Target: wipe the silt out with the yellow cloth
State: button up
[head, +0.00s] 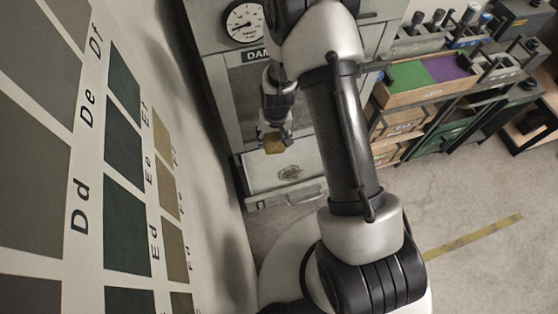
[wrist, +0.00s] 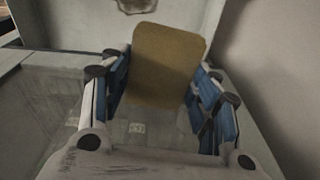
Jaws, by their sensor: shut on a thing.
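The yellow cloth (head: 274,144) is a small flat pad held in my gripper (head: 277,128). In the wrist view the cloth (wrist: 168,65) stands between the two blue-sided fingers, which are shut on it. A brownish patch that looks like silt (head: 290,172) lies on the pale tray-like surface (head: 262,180) at the foot of the grey cabinet. The cloth appears above and slightly left of this patch, apart from it. The patch (wrist: 135,4) also shows at the top edge of the wrist view, beyond the cloth, partly cut off.
The grey cabinet carries a round gauge (head: 243,22) and a dark window panel (head: 250,95). A wall chart (head: 125,190) of colour swatches stands close on the left. A shelf rack with a green and purple bin (head: 425,75) is at the right. The floor (head: 480,195) at right is open.

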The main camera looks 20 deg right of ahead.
aim_at(303, 170)
jog(key=shift+m, duration=0.5)
jog(key=shift+s+d+f+b, duration=0.15)
jog(key=shift+s+f+b, duration=0.25)
jog(key=shift+f, duration=3.2)
jog(key=shift+s+d+f+b, duration=0.15)
jog(key=shift+s+f+b, duration=0.3)
jog(key=shift+f, duration=3.2)
jog(key=shift+s+d+f+b, duration=0.2)
jog(key=shift+s+f, duration=0.35)
jog(key=shift+f, duration=3.05)
jog(key=shift+f+b, duration=1.05)
jog(key=shift+d+r+b, duration=0.15)
jog(key=shift+d+b, duration=0.15)
jog(key=shift+d, duration=1.45)
jog(key=shift+d+b, duration=0.55)
jog(key=shift+d, duration=0.9)
jog(key=shift+d+b, duration=0.45)
jog(key=shift+d, duration=1.55)
jog(key=shift+f+b, duration=0.25)
jog(key=shift+b, duration=0.1)
